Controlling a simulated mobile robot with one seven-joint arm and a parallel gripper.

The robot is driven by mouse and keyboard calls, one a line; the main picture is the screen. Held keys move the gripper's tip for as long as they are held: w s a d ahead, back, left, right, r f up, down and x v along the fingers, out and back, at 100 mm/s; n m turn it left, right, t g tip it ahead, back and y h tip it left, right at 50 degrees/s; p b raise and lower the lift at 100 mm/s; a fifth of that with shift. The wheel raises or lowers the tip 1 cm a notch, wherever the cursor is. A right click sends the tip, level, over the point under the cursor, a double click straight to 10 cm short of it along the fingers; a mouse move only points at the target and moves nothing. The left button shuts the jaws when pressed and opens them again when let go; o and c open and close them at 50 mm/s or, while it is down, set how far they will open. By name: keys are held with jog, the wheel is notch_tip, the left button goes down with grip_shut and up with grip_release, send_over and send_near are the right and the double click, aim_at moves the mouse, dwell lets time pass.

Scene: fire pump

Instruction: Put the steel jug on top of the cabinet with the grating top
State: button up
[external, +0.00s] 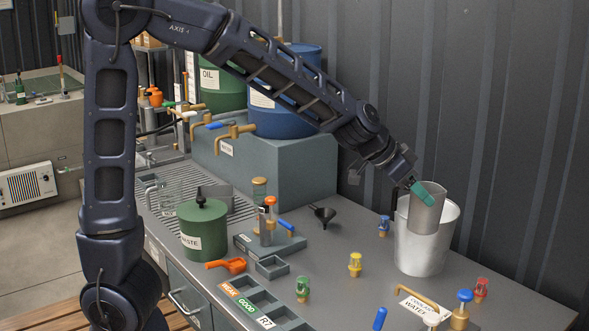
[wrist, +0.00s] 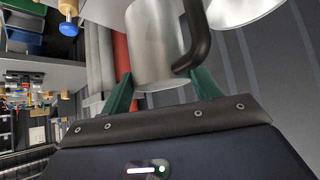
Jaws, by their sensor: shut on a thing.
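The steel jug (external: 427,213) is held in my gripper (external: 421,189) at the right of the external view. It overlaps the white bucket in the picture; I cannot tell its exact height. In the wrist view the jug (wrist: 153,45) sits between the green fingers of my gripper (wrist: 160,92), with its black handle to the right. The cabinet with the grating top (external: 160,172) seems to be the slotted surface at the left of the bench, far from my gripper. A glass jug (external: 168,196) and a green waste can (external: 203,232) stand on or beside it.
The white bucket (external: 420,250) stands on the bench under my gripper. A grey raised block (external: 270,172) carries green (external: 222,88) and blue (external: 285,110) drums with taps. Colored stoppers, a black funnel (external: 322,214), an orange scoop (external: 228,265) and labelled trays are spread over the bench.

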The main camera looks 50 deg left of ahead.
notch_tip(320, 180, down, 22)
dwell(1.4)
jog(key=shift+f, duration=0.35)
dwell(0.6)
jog(key=o, duration=1.7)
jog(key=v, duration=1)
jog(key=shift+s+a+r, duration=0.15)
jog(key=shift+s+r, duration=0.1)
